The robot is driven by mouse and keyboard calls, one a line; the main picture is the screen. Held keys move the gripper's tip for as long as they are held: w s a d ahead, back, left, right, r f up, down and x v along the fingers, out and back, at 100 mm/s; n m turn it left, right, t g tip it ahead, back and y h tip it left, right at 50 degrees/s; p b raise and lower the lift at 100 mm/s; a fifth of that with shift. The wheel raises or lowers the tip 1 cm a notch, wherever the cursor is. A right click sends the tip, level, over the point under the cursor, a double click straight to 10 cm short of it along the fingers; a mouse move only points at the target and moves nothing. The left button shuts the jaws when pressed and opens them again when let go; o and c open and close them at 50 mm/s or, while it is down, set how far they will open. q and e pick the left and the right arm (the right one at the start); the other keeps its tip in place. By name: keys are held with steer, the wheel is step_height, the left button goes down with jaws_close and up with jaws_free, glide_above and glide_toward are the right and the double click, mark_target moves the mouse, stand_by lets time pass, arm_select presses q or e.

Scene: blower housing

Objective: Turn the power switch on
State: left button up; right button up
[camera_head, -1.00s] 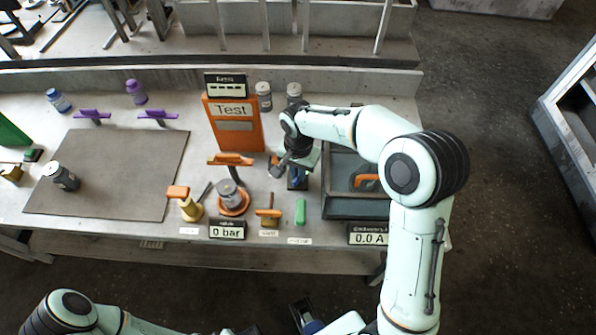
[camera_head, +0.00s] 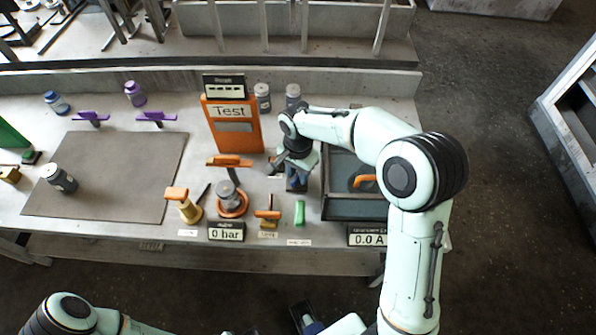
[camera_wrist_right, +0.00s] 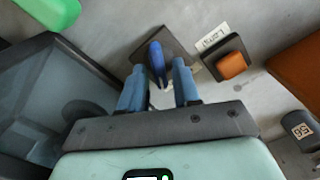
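In the right wrist view a blue switch lever (camera_wrist_right: 157,62) stands on a dark square plate (camera_wrist_right: 168,45). My right gripper (camera_wrist_right: 158,68) is open, with one blue finger on each side of the lever at its near end. Whether either finger touches it is unclear. In the head view my right gripper (camera_head: 297,176) points down at the dark switch plate (camera_head: 297,187), and the gripper and wrist hide most of the lever. The readout (camera_head: 367,239) below right shows 0.0 A.
An orange button (camera_wrist_right: 231,65) sits close to the plate. An orange Test panel (camera_head: 234,127) stands behind left. The flat mat (camera_head: 110,170) is mostly clear.

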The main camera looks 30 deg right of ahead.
mark_target(298, 176)
steer(key=shift+r, duration=0.1)
step_height(298, 176, up, 13)
steer(key=p, duration=0.1)
steer(key=shift+p, duration=0.35)
steer(key=shift+s, duration=0.1)
stand_by(0.6)
